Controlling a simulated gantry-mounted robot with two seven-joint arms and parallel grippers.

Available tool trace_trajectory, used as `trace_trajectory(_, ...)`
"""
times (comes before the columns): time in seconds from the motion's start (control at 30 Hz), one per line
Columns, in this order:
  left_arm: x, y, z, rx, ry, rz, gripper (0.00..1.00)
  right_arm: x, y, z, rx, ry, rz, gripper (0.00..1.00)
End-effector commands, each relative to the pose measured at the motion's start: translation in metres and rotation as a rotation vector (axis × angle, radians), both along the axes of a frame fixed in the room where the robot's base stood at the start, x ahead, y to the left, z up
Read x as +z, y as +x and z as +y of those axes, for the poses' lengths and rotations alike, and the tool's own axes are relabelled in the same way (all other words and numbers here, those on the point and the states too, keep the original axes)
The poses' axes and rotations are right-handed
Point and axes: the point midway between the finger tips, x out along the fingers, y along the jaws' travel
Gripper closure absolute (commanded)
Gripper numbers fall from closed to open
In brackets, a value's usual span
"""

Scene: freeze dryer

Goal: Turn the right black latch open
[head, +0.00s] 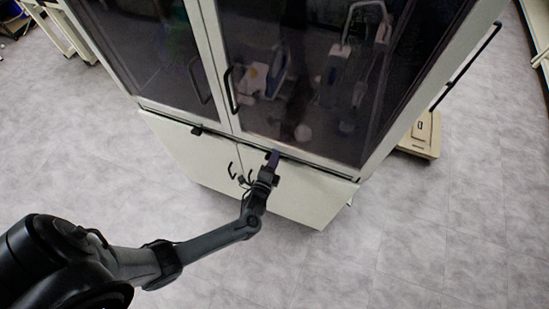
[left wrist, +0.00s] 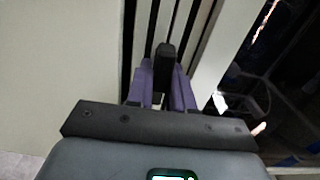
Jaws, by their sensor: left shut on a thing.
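The cabinet (head: 290,178) is off-white with dark glass doors above and solid lower doors. The right black latch (left wrist: 166,58) is a small dark bar in the left wrist view, standing between the two purple fingers of my left gripper (left wrist: 163,82). The fingers are shut on it. In the head view my left gripper (head: 273,157) is at the seam under the right glass door, and it mostly hides the latch there. The other black latch (head: 197,130) sits on the same seam further left. My right gripper is not in view.
The grey floor (head: 400,230) in front is clear.

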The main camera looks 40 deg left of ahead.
Motion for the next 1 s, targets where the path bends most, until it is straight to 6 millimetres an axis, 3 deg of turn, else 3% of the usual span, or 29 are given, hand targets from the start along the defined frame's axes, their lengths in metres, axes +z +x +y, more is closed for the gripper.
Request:
trace_trajectory(0.57, -0.0001, 0.0002, 0.0003, 0.000, 0.035, 0.011, 1.00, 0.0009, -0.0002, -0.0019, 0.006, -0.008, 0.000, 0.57)
trace_trajectory(0.6, -0.0001, 0.0002, 0.0003, 0.000, 0.035, 0.011, 0.77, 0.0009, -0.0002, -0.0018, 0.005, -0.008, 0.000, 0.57)
trace_trajectory(0.73, -0.0002, 0.0001, 0.0002, 0.000, 0.035, 0.011, 0.57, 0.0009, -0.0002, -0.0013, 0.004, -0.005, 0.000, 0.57)
trace_trajectory(1.0, -0.0005, -0.0002, 0.0000, 0.000, 0.034, 0.011, 0.57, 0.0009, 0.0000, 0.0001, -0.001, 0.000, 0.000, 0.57)
